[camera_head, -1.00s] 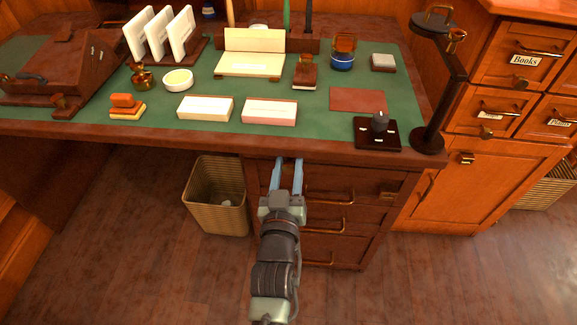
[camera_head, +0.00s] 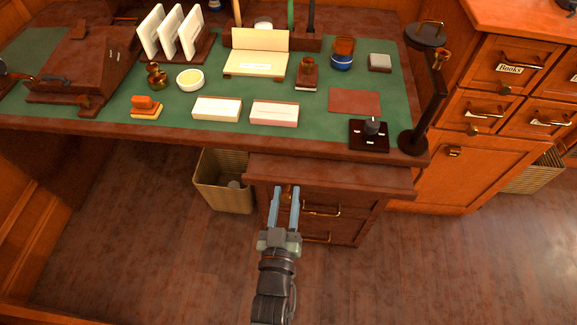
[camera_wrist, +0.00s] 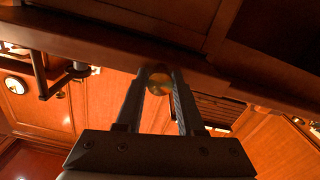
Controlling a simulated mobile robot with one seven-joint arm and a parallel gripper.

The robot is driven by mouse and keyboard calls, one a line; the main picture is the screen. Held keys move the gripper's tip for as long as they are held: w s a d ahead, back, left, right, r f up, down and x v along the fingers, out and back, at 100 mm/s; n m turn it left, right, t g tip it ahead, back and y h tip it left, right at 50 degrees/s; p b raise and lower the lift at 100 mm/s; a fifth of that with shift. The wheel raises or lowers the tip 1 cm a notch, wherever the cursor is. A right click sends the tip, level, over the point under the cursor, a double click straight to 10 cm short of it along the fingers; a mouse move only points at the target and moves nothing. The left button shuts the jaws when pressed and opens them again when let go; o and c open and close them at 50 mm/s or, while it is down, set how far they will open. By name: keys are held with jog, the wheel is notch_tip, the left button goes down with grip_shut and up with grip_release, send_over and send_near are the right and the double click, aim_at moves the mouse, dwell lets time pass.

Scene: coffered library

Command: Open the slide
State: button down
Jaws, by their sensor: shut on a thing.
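The slide (camera_head: 345,178) is a flat dark wooden board that sticks out from under the desk top, above the drawers. Its plain top shows in the head view, with no objects on it. My gripper (camera_head: 285,192) is at the slide's front edge, left of its middle, with its two pale blue fingers closed around a small round brass knob (camera_head: 287,189). In the wrist view the knob (camera_wrist: 160,81) sits between the fingertips, against the dark underside of the slide (camera_wrist: 110,45). The fingers partly cover the knob.
Drawers with brass handles (camera_head: 322,211) are below the slide. A wicker basket (camera_head: 224,183) stands on the floor to the left. The desk top (camera_head: 180,134) carries boxes, stamps and a dark stand (camera_head: 414,140). Open wooden floor (camera_head: 420,270) lies in front.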

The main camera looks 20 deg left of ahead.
jog(key=p+v, duration=0.4)
jog(key=v, duration=1.7)
jog(key=c, duration=0.5)
grip_release()
jog(key=v, duration=1.3)
jog(key=shift+r, duration=0.1)
